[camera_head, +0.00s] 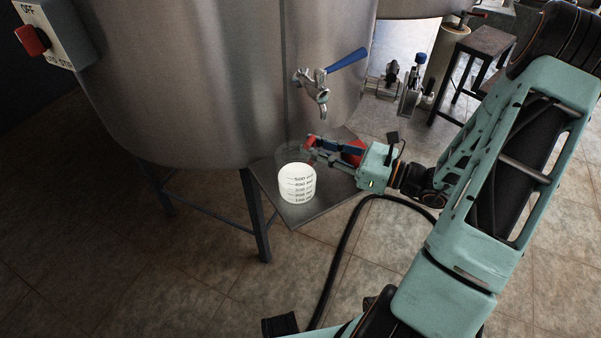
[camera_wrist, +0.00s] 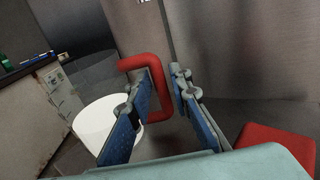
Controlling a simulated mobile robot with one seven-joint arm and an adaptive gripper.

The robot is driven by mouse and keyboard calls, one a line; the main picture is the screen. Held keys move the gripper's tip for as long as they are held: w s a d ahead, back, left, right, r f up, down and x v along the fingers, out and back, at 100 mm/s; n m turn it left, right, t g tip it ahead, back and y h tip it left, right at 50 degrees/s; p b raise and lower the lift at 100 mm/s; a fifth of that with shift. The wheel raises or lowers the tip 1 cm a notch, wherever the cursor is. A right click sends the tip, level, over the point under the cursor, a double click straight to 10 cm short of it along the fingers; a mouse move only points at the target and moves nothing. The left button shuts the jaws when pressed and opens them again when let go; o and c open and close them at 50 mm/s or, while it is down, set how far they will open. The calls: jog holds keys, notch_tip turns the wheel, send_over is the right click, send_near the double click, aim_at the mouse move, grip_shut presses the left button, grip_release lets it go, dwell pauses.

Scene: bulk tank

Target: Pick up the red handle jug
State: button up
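The jug (camera_head: 297,186) is clear, with white contents and dark measuring marks. It stands upright on a small metal shelf (camera_head: 317,207) beside the tank. Its red handle (camera_head: 309,141) faces my gripper (camera_head: 318,150). In the wrist view the white part of the jug (camera_wrist: 94,122) is at the left, partly behind a finger, and the red handle (camera_wrist: 143,62) loops toward the fingers. My gripper (camera_wrist: 165,80) is open, with one side of the handle showing between its two blue-padded fingers. A gap shows between handle and right finger; contact with the left finger is unclear.
A large steel tank (camera_head: 200,80) fills the back left. Its tap with a blue lever (camera_head: 345,60) hangs above the jug. A valve fitting (camera_head: 408,92) and a stool (camera_head: 485,45) are to the right. A dark hose (camera_head: 340,245) runs below the shelf.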

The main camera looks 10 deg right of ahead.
jog(key=shift+w+a, duration=0.25)
jog(key=shift+a, duration=0.1)
grip_shut()
jog(key=shift+r, duration=0.15)
